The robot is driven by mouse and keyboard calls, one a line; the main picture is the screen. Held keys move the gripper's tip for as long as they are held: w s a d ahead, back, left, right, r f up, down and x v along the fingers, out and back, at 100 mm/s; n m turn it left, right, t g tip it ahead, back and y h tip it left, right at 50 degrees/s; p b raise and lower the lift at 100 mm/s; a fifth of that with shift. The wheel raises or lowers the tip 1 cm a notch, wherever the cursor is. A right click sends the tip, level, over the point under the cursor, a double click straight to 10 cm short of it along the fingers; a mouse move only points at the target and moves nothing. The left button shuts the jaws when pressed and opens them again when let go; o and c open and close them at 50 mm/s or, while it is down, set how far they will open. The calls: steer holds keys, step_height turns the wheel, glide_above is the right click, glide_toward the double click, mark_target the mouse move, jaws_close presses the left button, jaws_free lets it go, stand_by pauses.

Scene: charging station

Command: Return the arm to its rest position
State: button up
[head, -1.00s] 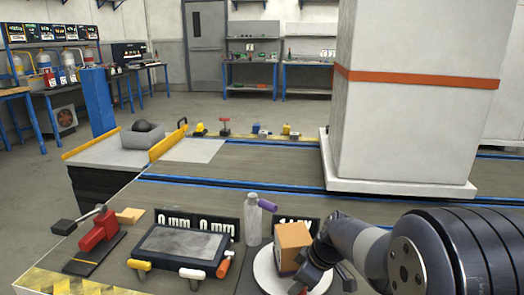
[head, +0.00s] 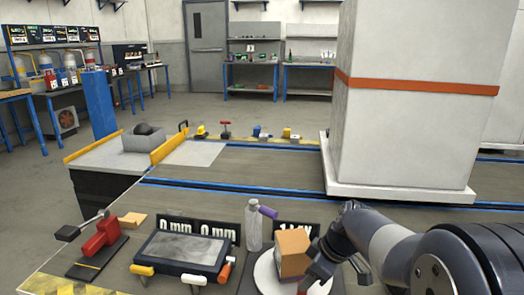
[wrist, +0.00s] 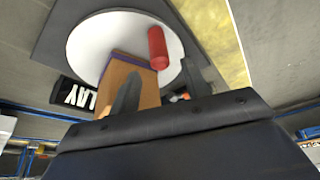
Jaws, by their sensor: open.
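My gripper (wrist: 162,88) is open and empty, with its two dark fingers apart. In the head view my gripper (head: 312,277) is at the lower right, beside a cardboard box (head: 293,248). The box stands on a white round plate (head: 264,274); the box (wrist: 125,72) and plate (wrist: 90,40) also show in the wrist view. A red cylinder (wrist: 158,48) is on the plate beside the box. One finger overlaps the box in the wrist view; I cannot tell whether it touches. My arm covers part of the plate in the head view.
A clear bottle (head: 254,228) with a purple piece, a dark screen panel (head: 183,250) and a red lever clamp (head: 102,238) stand left of the plate. A large white pillar (head: 410,110) rises behind my arm. The grey belt (head: 245,165) beyond is mostly clear.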

steer(key=w+p+v, duration=0.1)
steer(key=v, duration=0.3)
steer(key=b, duration=0.5)
glide_toward(294, 287)
steer(key=a+f, duration=0.1)
steer(key=s+f, duration=0.1)
steer(key=f, duration=0.1)
steer(key=s+a+f, duration=0.1)
steer(key=shift+a+f, duration=0.35)
steer(key=shift+f, duration=0.05)
steer(key=shift+a+r+m+p, duration=0.3)
steer(key=shift+r+p, duration=0.2)
steer(key=shift+p, duration=0.45)
steer(key=shift+a+m+t+h+p, duration=0.3)
steer(key=shift+a+m+h+p, duration=0.15)
steer(key=shift+m, duration=0.25)
steer(key=shift+f, duration=0.1)
steer(key=shift+s, duration=0.15)
